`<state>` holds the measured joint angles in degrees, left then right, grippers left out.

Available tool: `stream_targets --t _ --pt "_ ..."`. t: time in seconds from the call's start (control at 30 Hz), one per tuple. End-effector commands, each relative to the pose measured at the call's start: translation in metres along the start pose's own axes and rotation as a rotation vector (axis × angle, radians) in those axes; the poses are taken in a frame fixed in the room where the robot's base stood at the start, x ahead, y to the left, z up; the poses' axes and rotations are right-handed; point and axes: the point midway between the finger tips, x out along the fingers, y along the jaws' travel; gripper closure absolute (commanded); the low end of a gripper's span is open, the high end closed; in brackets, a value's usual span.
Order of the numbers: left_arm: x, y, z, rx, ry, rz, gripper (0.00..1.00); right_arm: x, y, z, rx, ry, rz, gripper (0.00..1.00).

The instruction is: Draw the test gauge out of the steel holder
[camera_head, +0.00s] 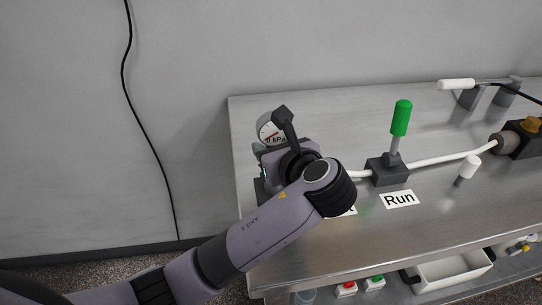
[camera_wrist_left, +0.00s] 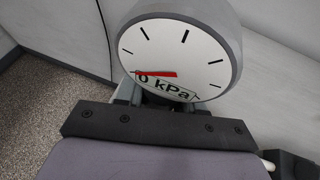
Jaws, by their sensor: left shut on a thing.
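The test gauge (camera_head: 268,132) has a round grey case and a white dial with a red needle and the text "0 kPa". It stands at the left end of the steel bench, behind my left gripper (camera_head: 270,155). In the left wrist view the gauge (camera_wrist_left: 178,45) fills the top middle, its dial facing the camera and slightly tilted. My left gripper (camera_wrist_left: 155,95) is shut on the gauge low down, below the dial. The grip itself and the steel holder are hidden behind my wrist, so I cannot tell how deep the gauge sits. My right gripper is not in view.
A dark valve block with a green handle (camera_head: 401,118) stands right of my wrist, joined to white tubing (camera_head: 440,162). A "Run" label (camera_head: 399,199) lies in front. A white-tipped lever (camera_head: 468,167) stands farther right. A white bin (camera_head: 450,270) sits below the bench (camera_head: 330,110).

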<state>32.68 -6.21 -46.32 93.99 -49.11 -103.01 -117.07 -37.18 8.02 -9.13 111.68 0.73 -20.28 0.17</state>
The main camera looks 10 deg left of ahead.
Motion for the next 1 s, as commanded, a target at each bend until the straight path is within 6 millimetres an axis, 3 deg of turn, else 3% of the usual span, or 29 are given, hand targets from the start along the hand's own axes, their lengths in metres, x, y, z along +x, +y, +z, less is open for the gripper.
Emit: stream_targets --t 0.53,0.8,1.0 --pt "-0.049 0.000 0.119 -0.005 -0.004 -0.002 0.98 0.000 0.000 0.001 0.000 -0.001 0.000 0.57" --pt "-0.063 -0.001 0.150 -0.002 -0.001 -0.002 0.98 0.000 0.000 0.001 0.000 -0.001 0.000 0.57" --pt "-0.066 0.000 0.158 0.000 -0.001 -0.001 0.98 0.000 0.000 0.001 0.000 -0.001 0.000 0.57"
